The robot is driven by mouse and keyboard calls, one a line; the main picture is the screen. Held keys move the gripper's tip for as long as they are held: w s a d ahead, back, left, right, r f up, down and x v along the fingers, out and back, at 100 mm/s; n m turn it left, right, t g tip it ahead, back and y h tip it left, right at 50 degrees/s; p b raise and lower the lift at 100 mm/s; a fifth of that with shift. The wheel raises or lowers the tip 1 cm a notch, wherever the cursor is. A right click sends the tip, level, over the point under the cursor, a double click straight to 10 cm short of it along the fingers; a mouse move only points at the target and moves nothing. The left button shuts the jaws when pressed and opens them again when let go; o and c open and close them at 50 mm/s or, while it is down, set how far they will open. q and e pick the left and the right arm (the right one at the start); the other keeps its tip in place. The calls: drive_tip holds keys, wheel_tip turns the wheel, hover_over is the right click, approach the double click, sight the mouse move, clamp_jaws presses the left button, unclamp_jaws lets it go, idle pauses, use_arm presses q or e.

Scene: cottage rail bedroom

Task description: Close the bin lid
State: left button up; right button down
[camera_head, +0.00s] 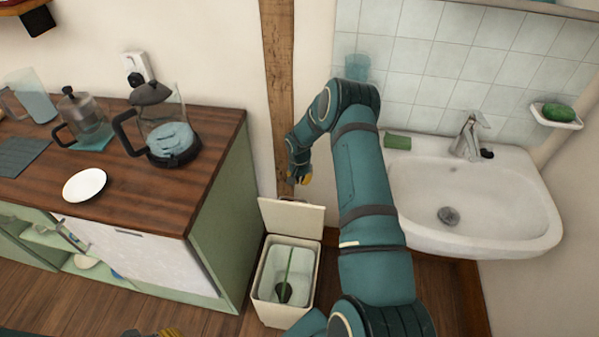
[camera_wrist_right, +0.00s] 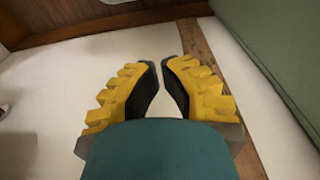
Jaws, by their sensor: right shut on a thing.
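The white bin (camera_head: 271,308) stands on the floor between the cabinet and the sink. Its lid (camera_head: 291,218) is raised at the back, close to the wall, and the bin's mouth is open. A green stick and a dark round shape show inside. My right gripper (camera_head: 299,178) is above the lid's top edge, near the wooden post. In the right wrist view its yellow and black fingers (camera_wrist_right: 172,70) are close together; what they hold cannot be made out.
A green cabinet with a wooden top (camera_head: 208,125) stands left of the bin, holding a glass coffee pot (camera_head: 165,125) and a white plate (camera_head: 84,185). A white sink (camera_head: 475,200) is on the right. A wooden post (camera_head: 278,80) runs up the wall behind.

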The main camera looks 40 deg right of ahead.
use_arm(q)
drive_tip(key=shift+f, duration=0.2)
use_arm(e)
drive_tip(key=shift+s+a+f, duration=0.5)
drive_tip(key=shift+s+a, duration=0.1)
drive_tip(key=shift+a, duration=0.15)
drive_tip(key=shift+s+a+f, duration=0.45)
drive_tip(key=shift+s+a, duration=0.1)
drive_tip(key=shift+a, duration=0.15)
use_arm(q)
drive_tip(key=shift+a, duration=0.15)
use_arm(e)
drive_tip(key=shift+s, duration=0.15)
